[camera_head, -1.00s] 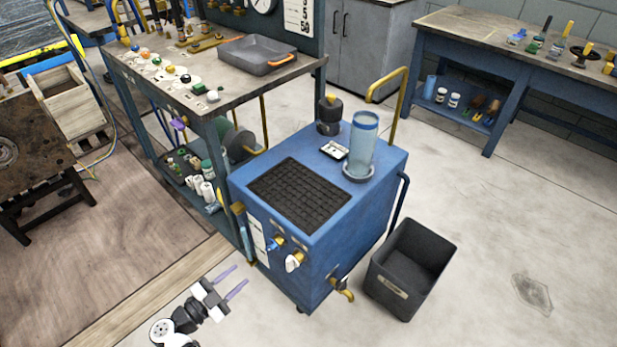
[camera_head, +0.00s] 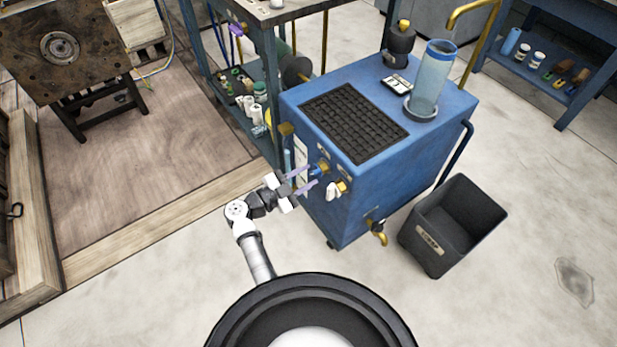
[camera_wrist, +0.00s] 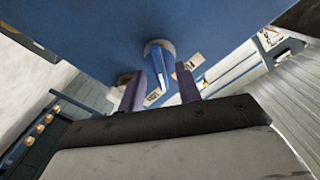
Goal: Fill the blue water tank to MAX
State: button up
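The blue water tank (camera_head: 432,82) is a clear bluish cylinder with a blue rim, upright on top of a blue machine (camera_head: 400,150). I cannot make out its water level or a MAX mark. On the machine's front are a blue-handled valve (camera_head: 321,168) and, to its right, a white-handled valve (camera_head: 334,190). My gripper (camera_head: 311,178) is open at that front, its purple fingers apart. In the wrist view, the blue handle (camera_wrist: 160,68) shows between the fingertips (camera_wrist: 160,92); I cannot tell whether they touch it.
A black grille (camera_head: 352,122) lies on the machine's top. A brass spout (camera_head: 379,232) sticks out low on its side, with a dark bin (camera_head: 450,225) beside it on the floor. A shelved bench (camera_head: 270,100) stands at the machine's left. The floor in front is clear.

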jog(key=shift+w+d, duration=0.45)
jog(key=shift+d, duration=0.15)
grip_shut()
jog(key=n+p, duration=0.1)
jog(key=p, duration=0.2)
jog(key=shift+r, duration=0.35)
jog(key=n+p, duration=0.1)
jog(key=p, duration=0.2)
jog(key=shift+n, duration=0.3)
jog(key=n+p, duration=0.3)
jog(key=p, duration=0.1)
jog(key=shift+f, duration=0.15)
jog(key=shift+f+n+p, duration=0.1)
jog(key=shift+n+p, duration=0.4)
jog(key=shift+p, duration=0.05)
jog(key=shift+f, duration=0.15)
